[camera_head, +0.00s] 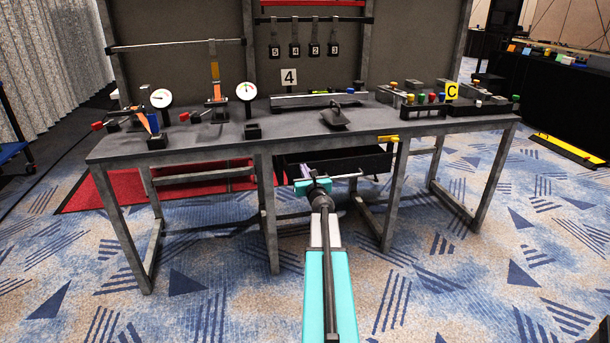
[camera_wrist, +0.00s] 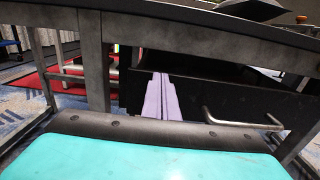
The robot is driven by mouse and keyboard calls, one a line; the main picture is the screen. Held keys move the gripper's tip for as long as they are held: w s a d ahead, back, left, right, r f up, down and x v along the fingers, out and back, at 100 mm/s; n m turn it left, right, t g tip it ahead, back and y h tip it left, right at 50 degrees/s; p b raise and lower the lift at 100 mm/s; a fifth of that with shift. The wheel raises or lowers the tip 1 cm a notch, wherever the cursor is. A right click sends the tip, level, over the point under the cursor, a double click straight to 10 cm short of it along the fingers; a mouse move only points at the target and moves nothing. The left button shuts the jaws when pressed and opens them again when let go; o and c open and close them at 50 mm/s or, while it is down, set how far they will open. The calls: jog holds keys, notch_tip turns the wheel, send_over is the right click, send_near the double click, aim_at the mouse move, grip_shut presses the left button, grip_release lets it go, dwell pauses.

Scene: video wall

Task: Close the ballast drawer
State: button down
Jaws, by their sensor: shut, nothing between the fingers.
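The ballast drawer (camera_head: 368,160) is a black box under the middle of the grey workbench. It appears to stand out past the bench's front edge. Its dark front (camera_wrist: 225,92) fills the middle of the wrist view, with a silver bar handle (camera_wrist: 245,123) at the lower right. My gripper (camera_head: 306,171) is at the left part of the drawer front, left of the handle. In the wrist view my pale purple fingers (camera_wrist: 161,80) are together, pointing at the front, with nothing between them. I cannot tell whether the tips touch it.
The workbench (camera_head: 215,140) has grey legs (camera_head: 268,210) on both sides of the drawer. Gauges, levers and a black wedge-shaped item (camera_head: 334,117) stand on top. A yellow handle (camera_head: 388,138) sits on the bench edge right of the drawer. The carpet in front is clear.

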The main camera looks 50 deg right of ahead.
jog(key=shift+w+d, duration=0.3)
jog(key=shift+w, duration=0.15)
jog(key=shift+b+x, duration=0.35)
jog(key=shift+x, duration=1.7)
jog(key=shift+w+d+r, duration=0.25)
jog(key=shift+r, duration=0.05)
jog(key=shift+d+r, duration=0.1)
jog(key=shift+r, duration=0.05)
jog(key=shift+s+a+f, duration=0.25)
jog(key=shift+s+a, duration=0.1)
jog(key=shift+a, duration=0.15)
jog(key=v, duration=1.3)
jog(key=shift+s+a+f, duration=0.2)
jog(key=shift+s+f, duration=0.05)
jog(key=shift+s, duration=0.1)
